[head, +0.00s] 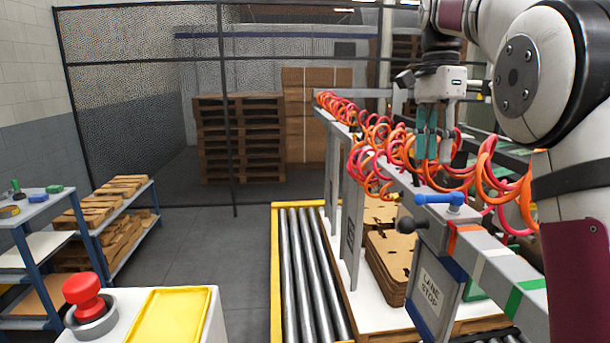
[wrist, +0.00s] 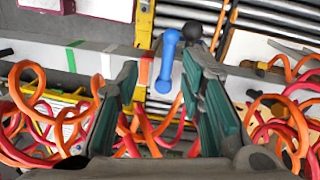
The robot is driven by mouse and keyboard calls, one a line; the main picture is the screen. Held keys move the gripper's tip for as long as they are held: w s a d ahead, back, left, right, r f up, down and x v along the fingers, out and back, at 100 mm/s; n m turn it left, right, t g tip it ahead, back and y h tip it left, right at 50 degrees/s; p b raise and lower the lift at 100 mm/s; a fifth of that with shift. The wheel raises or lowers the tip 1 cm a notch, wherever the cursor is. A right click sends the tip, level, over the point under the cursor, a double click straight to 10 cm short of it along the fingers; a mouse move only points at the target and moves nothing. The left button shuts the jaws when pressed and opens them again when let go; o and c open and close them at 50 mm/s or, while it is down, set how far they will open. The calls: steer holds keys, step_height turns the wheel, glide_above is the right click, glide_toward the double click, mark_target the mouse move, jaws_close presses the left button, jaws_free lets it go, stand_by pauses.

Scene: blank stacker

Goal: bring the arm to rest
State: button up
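My gripper (head: 427,135) hangs from my arm at the upper right of the head view, above a grey beam wrapped in coiled hoses. In the wrist view my gripper (wrist: 160,110) has its two green-padded fingers spread wide with nothing held between them. A blue handle (wrist: 168,62) shows past the fingertips, apart from them. The same blue handle (head: 438,199) sits on top of the beam in the head view.
Red and orange coiled hoses (head: 375,135) run along the beam around my gripper. A "LANE STOP" sign (head: 432,291) hangs below the beam. A roller conveyor (head: 308,270) and stacked brown sheets (head: 390,265) lie beneath. A red button (head: 84,292) stands front left. Grey floor is clear at centre-left.

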steer(key=s+a+n+t, duration=0.2)
steer(key=s+n, duration=0.2)
steer(key=s, duration=0.4)
steer(key=s+a+f+n+t, duration=0.2)
steer(key=s+f+n, duration=0.4)
steer(key=s, duration=0.4)
steer(key=s+a+f+n+t, duration=0.2)
steer(key=s+f+n, duration=0.3)
steer(key=s+f, duration=0.3)
steer(key=s+a, duration=0.1)
steer(key=s, duration=0.1)
steer(key=shift+s+a+n+t, duration=0.15)
steer(key=shift+s+n+t, duration=0.15)
steer(key=shift+s+n, duration=0.1)
